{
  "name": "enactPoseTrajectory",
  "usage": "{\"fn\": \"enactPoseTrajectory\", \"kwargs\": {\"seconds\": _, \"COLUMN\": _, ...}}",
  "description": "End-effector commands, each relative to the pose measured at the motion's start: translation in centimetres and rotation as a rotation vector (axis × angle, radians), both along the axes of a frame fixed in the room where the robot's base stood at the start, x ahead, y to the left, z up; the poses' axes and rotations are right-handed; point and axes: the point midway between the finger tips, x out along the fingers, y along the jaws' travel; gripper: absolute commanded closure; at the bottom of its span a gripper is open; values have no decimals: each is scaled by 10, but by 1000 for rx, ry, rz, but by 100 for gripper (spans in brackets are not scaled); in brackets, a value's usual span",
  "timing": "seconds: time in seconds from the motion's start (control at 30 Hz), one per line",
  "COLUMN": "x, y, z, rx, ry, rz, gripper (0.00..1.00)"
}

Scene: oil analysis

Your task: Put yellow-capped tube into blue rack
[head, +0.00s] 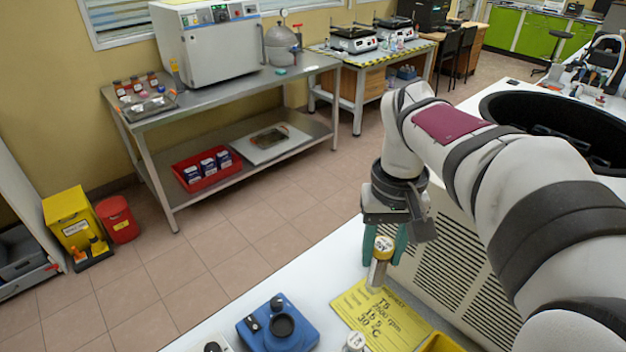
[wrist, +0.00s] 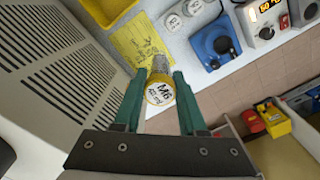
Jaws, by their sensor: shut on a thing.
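The yellow-capped tube (head: 380,272) is upright between the green fingers of my gripper (head: 383,256), above the worktop and near a yellow note. In the wrist view my gripper (wrist: 160,80) is shut on the tube (wrist: 160,90). Its yellow-rimmed cap with a marked white top faces the camera. The tube's lower end appears over the note, and I cannot tell its exact height. I do not make out a blue rack in either view.
The yellow note (head: 382,318) lies on the white worktop (head: 325,262). A blue device (head: 280,325) with a black round top stands left of it. A yellow tray (head: 440,344) and a white-topped item (head: 353,342) are at the bottom edge. A large grilled machine (head: 450,250) stands at the right.

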Motion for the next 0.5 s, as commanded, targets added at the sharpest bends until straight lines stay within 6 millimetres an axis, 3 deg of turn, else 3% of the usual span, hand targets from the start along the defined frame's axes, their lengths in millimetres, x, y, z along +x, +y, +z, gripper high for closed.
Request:
{"fn": "enactPoseTrajectory", "kwargs": {"seconds": 0.17, "x": -16, "y": 66, "z": -14, "rx": -3, "ry": 2, "rz": 246, "gripper": 100}}
{"fn": "enactPoseTrajectory", "kwargs": {"seconds": 0.27, "x": -35, "y": 111, "z": -24, "rx": -4, "ry": 2, "rz": 427, "gripper": 100}}
{"fn": "enactPoseTrajectory", "kwargs": {"seconds": 0.37, "x": -66, "y": 158, "z": -36, "rx": -4, "ry": 3, "rz": 638, "gripper": 100}}
{"fn": "enactPoseTrajectory", "kwargs": {"seconds": 0.5, "x": -128, "y": 217, "z": -55, "rx": -3, "ry": 2, "rz": 958, "gripper": 100}}
